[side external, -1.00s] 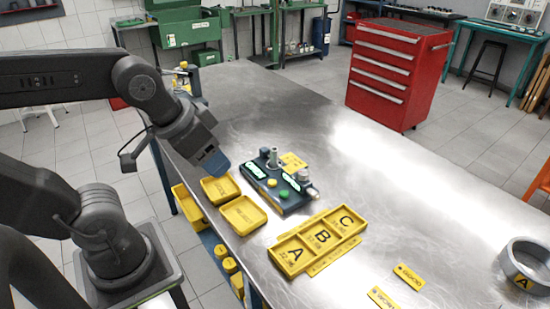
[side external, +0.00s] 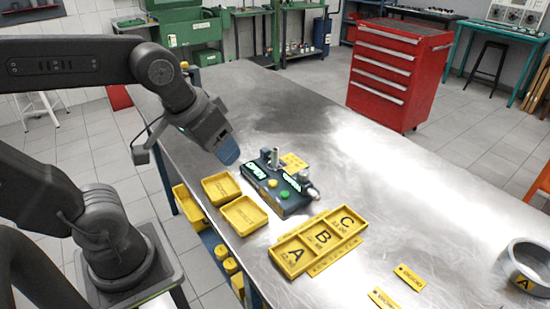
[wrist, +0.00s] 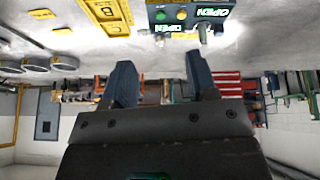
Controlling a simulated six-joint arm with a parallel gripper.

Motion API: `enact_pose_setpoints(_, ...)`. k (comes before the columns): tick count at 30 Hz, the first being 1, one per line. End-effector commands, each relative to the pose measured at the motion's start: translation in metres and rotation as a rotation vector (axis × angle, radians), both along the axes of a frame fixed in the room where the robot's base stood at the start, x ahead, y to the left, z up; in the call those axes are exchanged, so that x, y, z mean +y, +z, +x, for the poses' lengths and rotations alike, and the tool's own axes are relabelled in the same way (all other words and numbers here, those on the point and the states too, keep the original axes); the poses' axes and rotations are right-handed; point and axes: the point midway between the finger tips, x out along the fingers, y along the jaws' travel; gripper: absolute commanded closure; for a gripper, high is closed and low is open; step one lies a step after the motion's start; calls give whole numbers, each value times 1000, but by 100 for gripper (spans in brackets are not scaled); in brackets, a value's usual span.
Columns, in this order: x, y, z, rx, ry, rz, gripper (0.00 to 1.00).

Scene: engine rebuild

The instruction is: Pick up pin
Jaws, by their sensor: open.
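I cannot clearly make out which part is the pin. A small grey upright cylinder (side external: 274,157) stands at the back of the dark blue fixture (side external: 288,206) and may be it. The fixture has green-lit displays and a green and a yellow button. It also shows in the wrist view (wrist: 174,28), where one display reads OPEN. My gripper (side external: 229,154) is in the air to the left of the fixture, tilted, and touches nothing. In the wrist view its two blue fingers (wrist: 160,82) are wide apart with nothing between them.
A yellow tray marked A, B, C (side external: 318,241) lies in front of the fixture. Two yellow bins (side external: 243,215) sit at the table's left edge. Yellow tags (side external: 409,277) and a metal ring marked A (side external: 524,264) lie at right. The table's far part is clear.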

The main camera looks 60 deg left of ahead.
Motion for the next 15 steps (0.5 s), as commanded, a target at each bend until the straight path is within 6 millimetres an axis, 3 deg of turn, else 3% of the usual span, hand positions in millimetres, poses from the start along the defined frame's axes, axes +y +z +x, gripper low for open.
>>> enact_pose_setpoints(7,31,13,81,156,560,-187,47)
enact_pose_setpoints(15,81,-11,166,290,1209,-324,47)
